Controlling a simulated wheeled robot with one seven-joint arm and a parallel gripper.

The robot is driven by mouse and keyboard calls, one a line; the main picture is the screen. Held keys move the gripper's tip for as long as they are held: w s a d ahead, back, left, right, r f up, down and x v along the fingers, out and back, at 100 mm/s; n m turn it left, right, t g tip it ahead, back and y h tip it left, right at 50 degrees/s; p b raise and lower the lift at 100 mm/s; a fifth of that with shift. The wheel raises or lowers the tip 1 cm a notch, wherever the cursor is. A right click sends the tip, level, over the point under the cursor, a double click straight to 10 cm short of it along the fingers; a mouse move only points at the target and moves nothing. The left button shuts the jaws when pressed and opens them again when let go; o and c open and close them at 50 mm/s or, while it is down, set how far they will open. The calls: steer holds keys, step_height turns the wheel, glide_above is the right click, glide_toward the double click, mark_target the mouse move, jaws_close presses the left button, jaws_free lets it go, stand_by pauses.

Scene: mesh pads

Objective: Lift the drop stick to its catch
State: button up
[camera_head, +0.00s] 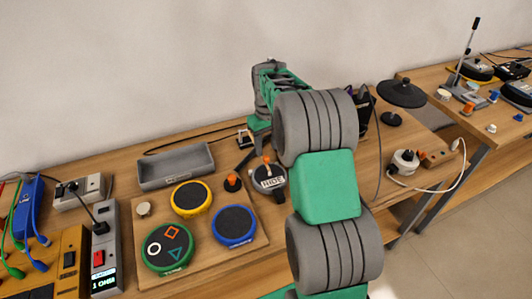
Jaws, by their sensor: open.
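I cannot tell for certain which thing is the drop stick. A short dark stick (244,161) slants beside the board's far edge, close to the round grey piece marked HIDE (271,181) with an orange-topped peg. A tall thin lever (465,47) with a black grip stands tilted on the right-hand table. My gripper (258,124) is at the far end of my green and grey arm, over the back of the near table, beyond the HIDE piece. It is open, with nothing seen in it. My arm hides its fingers in part and the table to its right.
A wooden board (211,258) carries yellow (191,199), blue (234,226) and green (168,249) round pads and an orange knob (232,182). A grey tray (176,166) lies behind. Switch boxes and cables crowd the left. A black disc (401,93) stands right of my arm.

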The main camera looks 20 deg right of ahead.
mark_target(266, 157)
step_height(266, 157, down, 4)
steer(key=shift+f, duration=0.15)
steer(key=shift+c, duration=0.5)
jaws_close()
stand_by(0.9)
